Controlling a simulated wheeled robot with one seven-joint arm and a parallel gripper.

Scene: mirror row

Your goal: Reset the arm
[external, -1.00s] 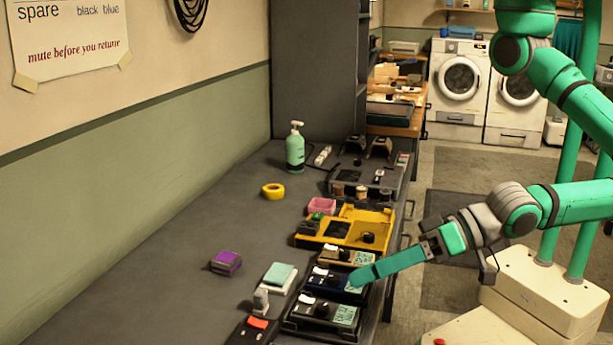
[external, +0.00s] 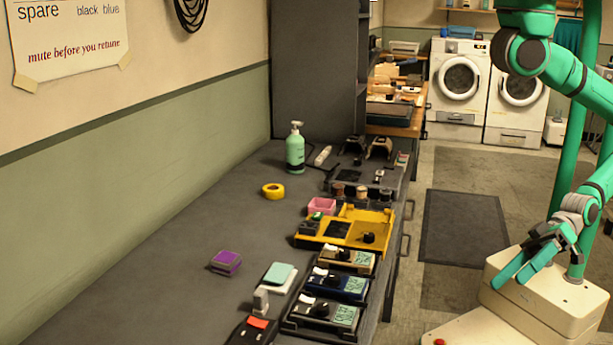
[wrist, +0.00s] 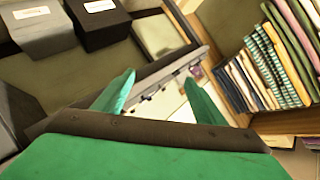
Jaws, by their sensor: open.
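My gripper (external: 522,268) is at the right of the external view, drawn back off the table and close above my own cream base. Its two green fingers are spread and nothing is between them. In the wrist view my gripper (wrist: 160,95) also shows two separate green fingertips with an empty gap. My green arm is folded, with the upper links above the gripper. The arm is clear of the dark workbench (external: 190,240).
The bench holds a yellow tray (external: 352,228), several small pedal-like boxes (external: 340,285), a purple block (external: 226,262), yellow tape (external: 273,191) and a green pump bottle (external: 295,150). Washing machines (external: 459,78) stand behind. A bookshelf (wrist: 262,65) shows in the wrist view.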

